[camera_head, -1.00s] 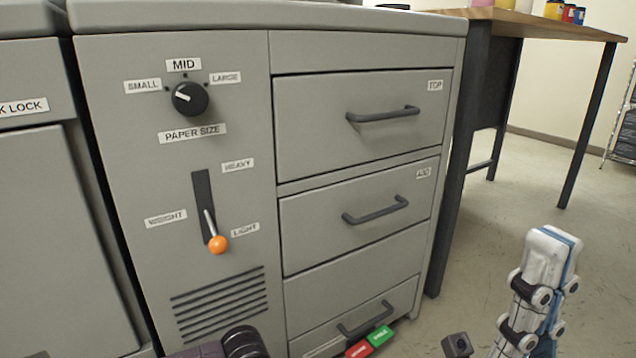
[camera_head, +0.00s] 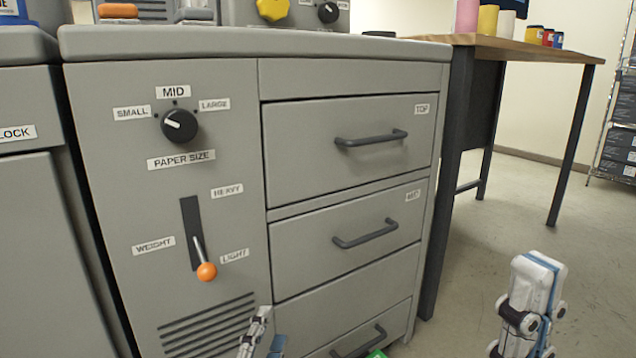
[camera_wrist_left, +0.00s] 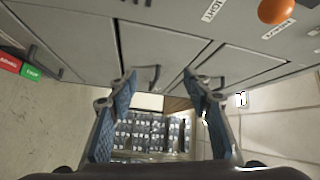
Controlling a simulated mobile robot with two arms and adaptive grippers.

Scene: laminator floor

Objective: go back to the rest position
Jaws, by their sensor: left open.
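My left gripper (camera_head: 263,334) shows at the bottom edge of the head view, in front of the grey cabinet's vents. In the left wrist view its two blue-padded fingers (camera_wrist_left: 158,86) are spread apart with nothing between them. My right gripper (camera_head: 532,298) stands upright at the lower right of the head view, over bare floor. It is seen from the side, so its opening cannot be judged.
The grey cabinet (camera_head: 160,75) has a paper size knob (camera_head: 180,125), an orange-tipped weight lever (camera_head: 206,271) low by LIGHT, and drawers with handles (camera_head: 371,138). A wooden-topped table (camera_head: 510,46) stands behind right. Floor at right is clear.

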